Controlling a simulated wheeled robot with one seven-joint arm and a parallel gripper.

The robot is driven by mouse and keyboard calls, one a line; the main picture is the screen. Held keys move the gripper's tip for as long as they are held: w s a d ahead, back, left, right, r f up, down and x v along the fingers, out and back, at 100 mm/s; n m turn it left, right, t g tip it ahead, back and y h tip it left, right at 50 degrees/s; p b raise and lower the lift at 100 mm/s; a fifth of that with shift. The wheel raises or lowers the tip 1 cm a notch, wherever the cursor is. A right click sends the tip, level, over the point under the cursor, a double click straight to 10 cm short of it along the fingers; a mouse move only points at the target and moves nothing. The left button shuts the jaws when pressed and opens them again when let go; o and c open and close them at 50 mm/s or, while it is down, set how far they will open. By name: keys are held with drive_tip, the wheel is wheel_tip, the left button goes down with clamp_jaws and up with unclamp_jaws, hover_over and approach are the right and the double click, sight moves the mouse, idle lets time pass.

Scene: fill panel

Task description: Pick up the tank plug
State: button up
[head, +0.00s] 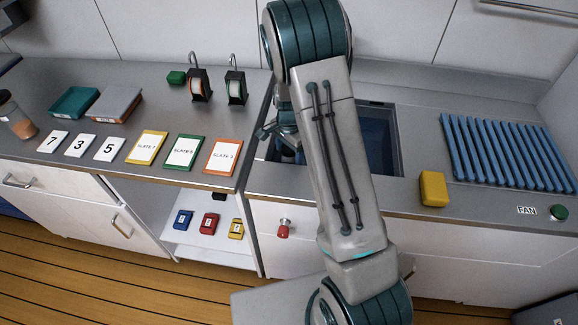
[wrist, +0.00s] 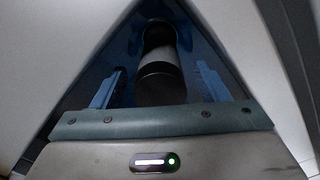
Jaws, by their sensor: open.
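In the wrist view a dark upright cylinder with a grey band (wrist: 160,72) stands inside a blue-walled space; it looks like the tank plug, but I cannot be sure. My gripper (wrist: 160,88) is open, with one finger on each side of the cylinder and visible gaps between. In the head view my gripper (head: 284,140) is over the left part of the sunken blue tank (head: 382,142), partly hidden by my arm. The plug cannot be made out in the head view.
A yellow block (head: 433,188) and a blue slatted rack (head: 510,150) are on the counter to the right. Slate cards (head: 184,152), number cards (head: 79,146) and two black-framed holders (head: 199,86) are on the left counter. A red knob (head: 283,229) sticks out of the cabinet front.

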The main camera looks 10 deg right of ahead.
drive_tip(key=shift+d+f, duration=0.1)
drive_tip(key=shift+f, duration=1.35)
drive_tip(key=shift+w, duration=0.1)
drive_tip(key=c, duration=1.3)
drive_tip(key=shift+r, duration=0.15)
